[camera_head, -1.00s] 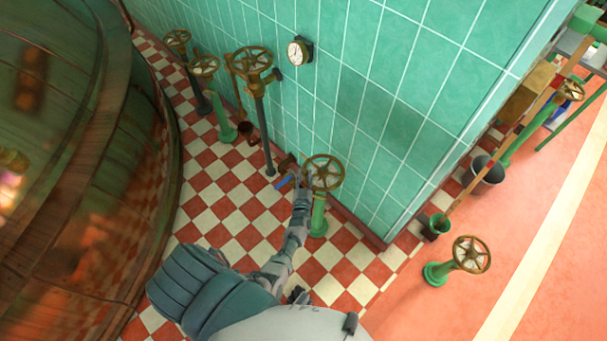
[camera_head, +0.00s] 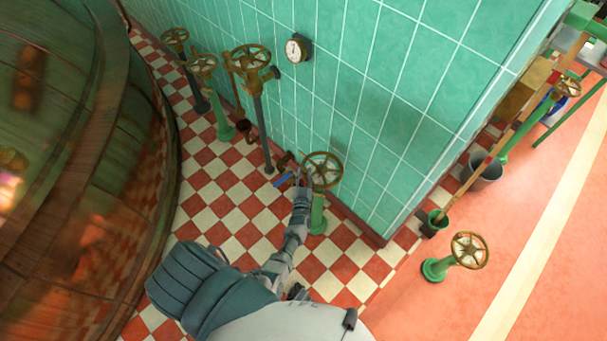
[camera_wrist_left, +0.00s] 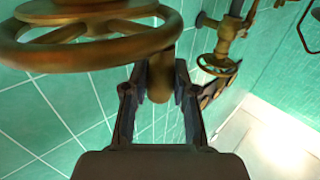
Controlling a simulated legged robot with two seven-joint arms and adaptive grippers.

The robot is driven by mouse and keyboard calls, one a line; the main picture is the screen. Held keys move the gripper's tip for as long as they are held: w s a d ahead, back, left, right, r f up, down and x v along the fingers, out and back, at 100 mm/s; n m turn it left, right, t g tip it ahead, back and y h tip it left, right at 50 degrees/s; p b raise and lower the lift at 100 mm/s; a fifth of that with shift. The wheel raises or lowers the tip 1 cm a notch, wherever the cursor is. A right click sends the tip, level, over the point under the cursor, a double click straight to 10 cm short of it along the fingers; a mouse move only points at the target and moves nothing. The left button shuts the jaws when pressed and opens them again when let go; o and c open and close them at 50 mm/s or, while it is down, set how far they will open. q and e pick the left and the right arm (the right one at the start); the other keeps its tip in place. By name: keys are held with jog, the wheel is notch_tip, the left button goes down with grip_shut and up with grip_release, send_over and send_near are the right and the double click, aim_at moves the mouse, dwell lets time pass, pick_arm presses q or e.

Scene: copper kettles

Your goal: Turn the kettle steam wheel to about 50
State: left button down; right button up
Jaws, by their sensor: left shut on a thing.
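A brass handwheel (camera_head: 338,163) stands on a green post (camera_head: 318,215) close to the tiled wall's corner. My left gripper (camera_head: 304,179) is at the near left side of its rim. In the left wrist view the wheel rim (camera_wrist_left: 90,54) fills the upper left. There the left gripper (camera_wrist_left: 157,90) has a finger on each side of a brass piece at the wheel's edge and is shut on it. A round white gauge (camera_head: 295,49) hangs on the wall to the upper left; its reading is too small to tell. My right gripper is not in view.
A large copper kettle (camera_head: 70,190) fills the left side. Several other handwheels stand along the wall, including one on a dark post (camera_head: 250,58). Another low wheel (camera_head: 469,250) stands at the right. A bucket (camera_head: 484,172) is behind it. Checkered floor lies open between.

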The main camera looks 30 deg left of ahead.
pick_arm(q)
jog(key=shift+w+d+r, duration=0.2)
jog(key=shift+w+d, duration=0.1)
jog(key=shift+d, duration=0.2)
dwell(0.4)
jog(key=c, duration=1.1)
grip_release()
jog(key=shift+o, duration=1)
jog(key=shift+w+d+f, duration=0.1)
jog(key=shift+s, duration=0.2)
jog(key=shift+s+a, duration=0.1)
jog(key=shift+a, duration=0.1)
jog(key=shift+s+d+f, duration=0.1)
jog(key=shift+s+f, duration=0.05)
jog(key=shift+s, duration=0.15)
jog(key=v, duration=1.1)
jog(key=shift+d, duration=0.15)
